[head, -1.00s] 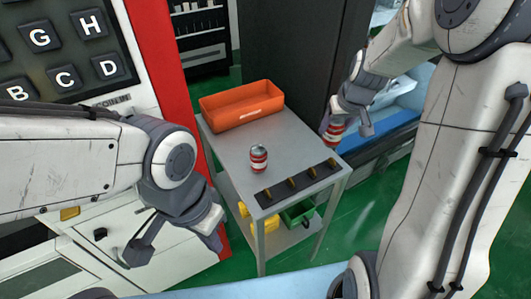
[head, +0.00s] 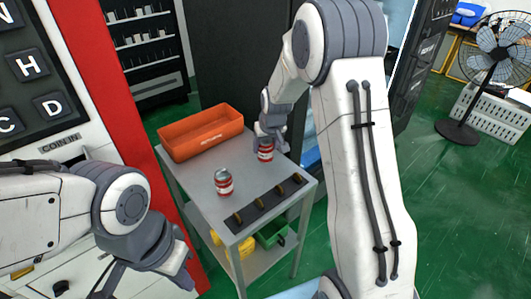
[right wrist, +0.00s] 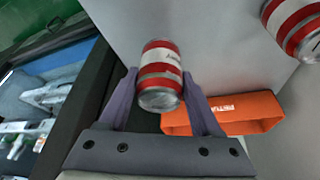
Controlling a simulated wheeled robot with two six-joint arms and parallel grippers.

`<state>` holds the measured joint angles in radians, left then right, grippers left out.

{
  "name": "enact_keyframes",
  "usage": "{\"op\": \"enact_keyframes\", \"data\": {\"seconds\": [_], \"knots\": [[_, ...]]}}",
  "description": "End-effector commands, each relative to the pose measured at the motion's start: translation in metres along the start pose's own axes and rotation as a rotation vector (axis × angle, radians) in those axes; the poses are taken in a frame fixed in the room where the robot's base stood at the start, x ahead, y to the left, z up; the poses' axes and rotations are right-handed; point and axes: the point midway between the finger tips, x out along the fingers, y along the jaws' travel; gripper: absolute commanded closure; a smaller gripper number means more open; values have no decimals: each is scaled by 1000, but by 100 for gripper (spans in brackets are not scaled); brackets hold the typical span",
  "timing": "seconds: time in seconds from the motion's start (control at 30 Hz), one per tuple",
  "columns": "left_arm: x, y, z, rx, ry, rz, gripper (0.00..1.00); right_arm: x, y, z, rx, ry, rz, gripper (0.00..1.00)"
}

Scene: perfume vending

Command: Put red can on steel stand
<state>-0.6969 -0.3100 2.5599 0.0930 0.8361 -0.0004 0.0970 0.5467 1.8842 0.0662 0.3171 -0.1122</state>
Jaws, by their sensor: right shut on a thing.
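The steel stand (head: 200,206) is a grey metal cart with a flat top and a lower shelf. My right gripper (head: 267,140) is shut on a red can (head: 265,153) with a white band, at the stand's back right corner. The held can (right wrist: 160,72) sits between both fingers in the right wrist view; I cannot tell whether it touches the top. A second red can (head: 223,182) stands upright on the stand's top, and also shows in the right wrist view (right wrist: 292,24). My left gripper (head: 143,277) is open and empty at the lower left, partly cut off.
An orange bin (head: 201,135) stands at the back of the top. A dark strip with several brass-coloured pieces (head: 262,203) lies along the front. Yellow and green bins (head: 275,234) are on the lower shelf. The red-edged vending machine (head: 75,90) stands left; a fan (head: 487,75) stands far right.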

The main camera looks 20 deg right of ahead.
Motion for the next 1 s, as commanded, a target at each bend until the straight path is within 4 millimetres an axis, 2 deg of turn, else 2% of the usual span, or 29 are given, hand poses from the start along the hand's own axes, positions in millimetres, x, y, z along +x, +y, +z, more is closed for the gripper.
{"op": "enact_keyframes", "data": {"seconds": [0.1, 0.2, 0.6, 0.63, 0.7, 1.0], "knots": [[-1, 0, 0, 0, 0, 0, 100, 18, 0, 9, 2, -4, 0, 100], [-2, 0, 0, 0, 0, 0, 100, 27, 0, 12, 0, -2, 0, 100], [2, 0, 0, 0, 0, 0, 100, 33, 0, 14, 0, -1, 0, 100], [1, 0, 0, 0, 0, 0, 100, 32, 0, 14, 0, -1, 0, 27], [1, 0, 0, 0, 0, 0, 100, 32, 0, 14, 0, -1, 0, 5], [0, 0, 0, 0, 0, 0, 100, 31, 0, 14, 0, -1, 0, 5]]}}
